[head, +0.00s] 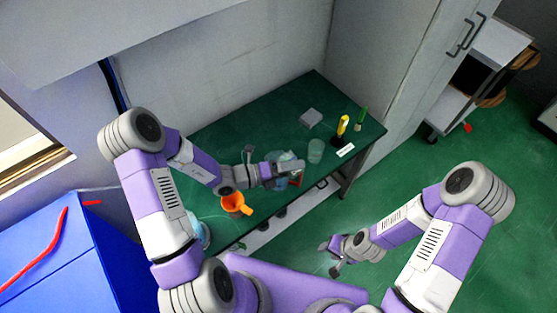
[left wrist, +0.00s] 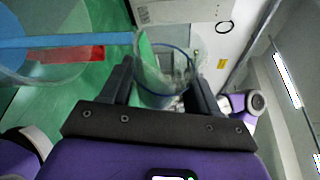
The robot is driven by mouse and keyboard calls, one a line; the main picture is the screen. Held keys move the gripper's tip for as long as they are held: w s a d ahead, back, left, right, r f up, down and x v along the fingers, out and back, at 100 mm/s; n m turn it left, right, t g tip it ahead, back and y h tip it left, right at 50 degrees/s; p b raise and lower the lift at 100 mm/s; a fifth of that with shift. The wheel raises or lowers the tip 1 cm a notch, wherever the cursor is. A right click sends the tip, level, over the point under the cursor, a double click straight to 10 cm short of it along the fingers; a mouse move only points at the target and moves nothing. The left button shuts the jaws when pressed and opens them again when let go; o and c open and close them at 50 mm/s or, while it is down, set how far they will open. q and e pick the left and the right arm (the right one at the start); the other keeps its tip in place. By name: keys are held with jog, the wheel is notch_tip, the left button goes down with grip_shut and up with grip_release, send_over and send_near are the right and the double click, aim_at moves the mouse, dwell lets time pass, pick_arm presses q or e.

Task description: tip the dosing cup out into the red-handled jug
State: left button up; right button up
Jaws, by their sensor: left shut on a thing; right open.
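My left gripper (head: 272,172) is shut on the clear dosing cup (left wrist: 165,85), which shows a thin blue rim between the fingers in the left wrist view. The cup looks tilted over; I cannot tell what is in it. The clear jug (head: 282,159) with the red handle (head: 296,179) stands on the green table right by this gripper, partly hidden by it. In the left wrist view the jug's red handle (left wrist: 70,54) is left of the cup. My right gripper (head: 336,257) is open and empty, low in front of the table.
A clear beaker (head: 315,151), a yellow bottle (head: 343,127), a green item (head: 361,117), a grey block (head: 311,117) and a white label (head: 346,150) are to the right. The table's back left (head: 225,133) is clear.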

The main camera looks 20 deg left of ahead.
aim_at(290, 155)
pick_arm(q)
jog(key=shift+w+a+r+n+p, duration=0.4)
jog(key=shift+a+n+p, duration=0.15)
jog(key=shift+p, duration=0.35)
jog(key=shift+w+a+r+n+h+p, duration=0.1)
jog(key=shift+r+n+h+p, duration=0.4)
jog(key=shift+n+h+p, duration=0.5)
dwell(1.1)
